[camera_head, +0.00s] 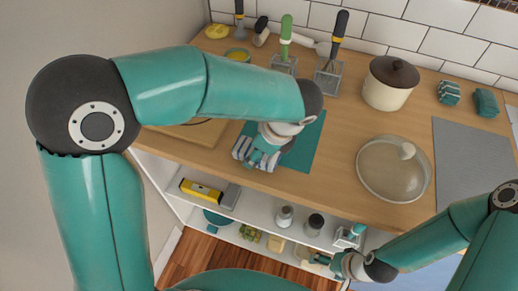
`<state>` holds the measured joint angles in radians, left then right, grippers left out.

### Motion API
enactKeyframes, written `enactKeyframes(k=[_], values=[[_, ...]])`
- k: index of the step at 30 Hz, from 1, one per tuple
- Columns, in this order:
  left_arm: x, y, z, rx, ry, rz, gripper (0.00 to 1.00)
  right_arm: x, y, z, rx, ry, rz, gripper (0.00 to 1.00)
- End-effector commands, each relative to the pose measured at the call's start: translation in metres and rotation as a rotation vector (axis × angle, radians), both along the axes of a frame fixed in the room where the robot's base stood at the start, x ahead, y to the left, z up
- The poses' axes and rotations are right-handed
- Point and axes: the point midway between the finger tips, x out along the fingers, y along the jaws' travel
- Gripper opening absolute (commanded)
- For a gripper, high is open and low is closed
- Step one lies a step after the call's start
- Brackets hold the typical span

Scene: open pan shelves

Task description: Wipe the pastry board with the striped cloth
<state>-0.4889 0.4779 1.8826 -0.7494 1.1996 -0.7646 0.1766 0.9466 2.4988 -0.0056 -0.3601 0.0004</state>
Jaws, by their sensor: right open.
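The striped cloth (241,149), white with dark stripes, lies bunched near the counter's front edge, on or beside a flat teal mat (303,152). My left gripper (259,157) is over the cloth with its fingers at it; whether they are closed on it I cannot tell. A pale wooden board with a dark curved line (203,133), seemingly the pastry board, lies left of the cloth, largely hidden by my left arm. My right gripper (328,262) is open, low in front of the shelves beneath the counter, apart from the cloth.
A cream pot (388,84), a glass-lidded pan (393,168) and a grey mat (474,160) occupy the right of the counter. Utensil holders (327,79) stand at the back. Shelves below hold jars (314,224) and a yellow box (201,190).

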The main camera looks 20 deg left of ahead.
Motion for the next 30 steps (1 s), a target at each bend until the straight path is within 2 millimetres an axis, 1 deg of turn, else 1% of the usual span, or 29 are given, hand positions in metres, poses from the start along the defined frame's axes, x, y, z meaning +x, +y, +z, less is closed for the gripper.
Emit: enactKeyframes(k=[9, 10, 14, 25, 28, 30], values=[[0.000, 0.000, -0.010, 0.000, 0.000, 0.000, 0.29, 0.000, 0.000, -0.006, 0.000, 0.000, 0.000, 0.86], [0.000, 0.000, -0.009, 0.000, -0.001, 0.000, 0.60, 0.000, 0.000, -0.006, 0.000, 0.000, 0.000, 0.86], [0.000, 0.000, -0.008, 0.000, 0.000, 0.000, 0.81, 0.000, 0.000, -0.005, 0.000, 0.000, 0.000, 0.86], [0.000, -0.001, -0.007, 0.000, -0.001, -0.001, 0.81, 0.000, 0.000, -0.006, 0.000, 0.000, 0.000, 0.86], [0.000, -0.002, -0.001, 0.000, -0.002, -0.001, 0.81, 0.000, 0.000, -0.006, 0.000, 0.000, 0.000, 0.86], [0.000, -0.005, 0.006, -0.002, -0.004, -0.001, 0.81, 0.000, 0.000, -0.006, 0.000, 0.000, 0.000, 0.86]])
